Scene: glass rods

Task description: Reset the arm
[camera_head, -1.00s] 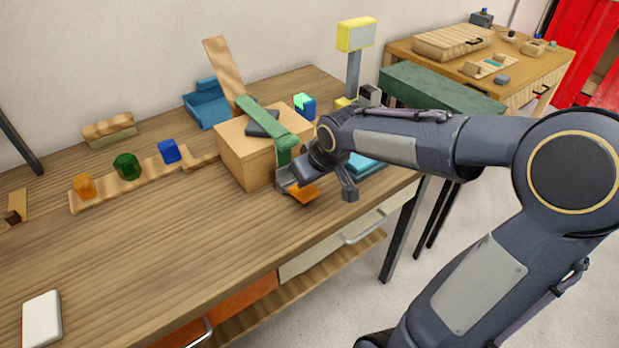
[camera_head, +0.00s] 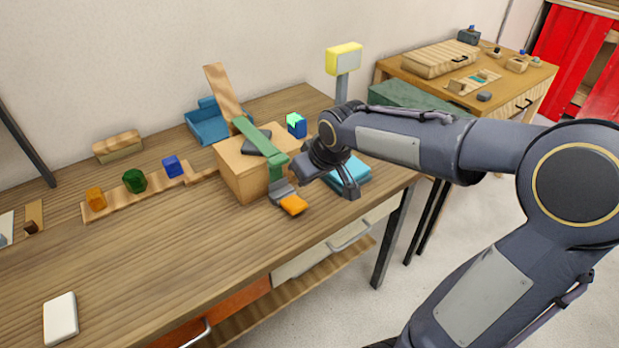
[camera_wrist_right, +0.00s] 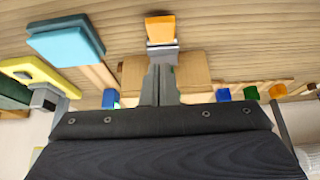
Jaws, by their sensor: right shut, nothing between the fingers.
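My right gripper (camera_head: 304,172) is shut and empty. It is just right of the wooden box (camera_head: 240,172) with the green strip (camera_head: 262,145) on top, near a grey block with an orange end (camera_head: 294,205). In the right wrist view my shut fingers (camera_wrist_right: 161,68) point toward that grey piece, and its orange end (camera_wrist_right: 160,28) lies beyond them. Whether the fingertips touch the grey piece is unclear. My left gripper is not in view.
Blue pads (camera_head: 352,172) lie behind my right gripper. A wooden strip with orange, green and blue blocks (camera_head: 135,182) lies at the left. A white slab (camera_head: 60,318) lies at the front left. The front middle of the table (camera_head: 190,265) is clear.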

